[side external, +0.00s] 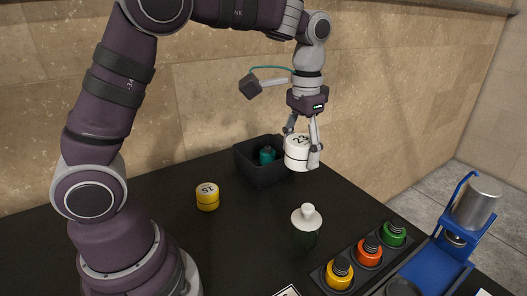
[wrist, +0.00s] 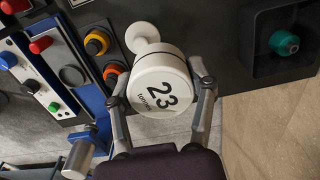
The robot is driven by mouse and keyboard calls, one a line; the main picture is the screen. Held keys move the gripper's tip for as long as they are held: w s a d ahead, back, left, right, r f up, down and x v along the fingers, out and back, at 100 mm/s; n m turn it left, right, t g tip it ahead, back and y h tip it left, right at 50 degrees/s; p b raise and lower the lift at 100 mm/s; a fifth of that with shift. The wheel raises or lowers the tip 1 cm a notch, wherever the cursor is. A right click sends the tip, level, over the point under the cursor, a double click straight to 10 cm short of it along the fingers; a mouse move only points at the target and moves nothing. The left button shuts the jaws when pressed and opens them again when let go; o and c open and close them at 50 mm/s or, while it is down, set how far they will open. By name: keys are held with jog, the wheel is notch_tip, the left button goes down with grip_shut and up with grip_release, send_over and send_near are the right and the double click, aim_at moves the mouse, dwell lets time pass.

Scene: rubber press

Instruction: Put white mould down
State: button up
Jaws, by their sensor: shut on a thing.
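The white mould (side external: 297,152) is a white cylinder marked 23, held upright in the air above the dark table, near the black bin. In the wrist view the white mould (wrist: 158,85) shows its top face with the 23 between the two fingers. My gripper (side external: 303,150) is shut on it, one finger on each side; the fingers also show in the wrist view (wrist: 160,92). The mould's underside is hidden.
A black bin (side external: 247,172) holds a teal object (side external: 267,155). A yellow mould (side external: 207,196) marked 15 and a white-topped bottle-like object (side external: 306,217) stand on the table (side external: 240,245). A tray (side external: 322,279) holds yellow, orange and green items, beside a blue press (side external: 440,262).

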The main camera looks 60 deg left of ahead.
jog(key=s+a+f+n, duration=0.3)
jog(key=s+a+n, duration=0.1)
jog(key=s+a, duration=0.1)
jog(key=s+a+f+n, duration=0.4)
jog(key=s+a, duration=0.1)
jog(key=s+a+f+n, duration=0.3)
jog(key=s+a+n, duration=0.1)
jog(key=s+a, duration=0.1)
jog(key=shift+a+f, duration=0.15)
jog(key=shift+f, duration=0.15)
jog(key=s+n, duration=0.1)
jog(key=s+f+n, duration=0.1)
jog(key=s, duration=0.1)
jog(key=s+n, duration=0.1)
jog(key=shift+s+f, duration=0.35)
jog(key=shift+s, duration=0.05)
send_over(192, 178)
jog(key=shift+s+d+f, duration=0.25)
jog(key=shift+d+f, duration=0.15)
jog(key=shift+f, duration=0.3)
jog(key=shift+w+a+f, duration=0.15)
jog(key=shift+a+f, duration=0.1)
jog(key=shift+f, duration=0.55)
jog(key=shift+w+a+f, duration=0.1)
jog(key=shift+a+f, duration=0.1)
jog(key=shift+f, duration=0.6)
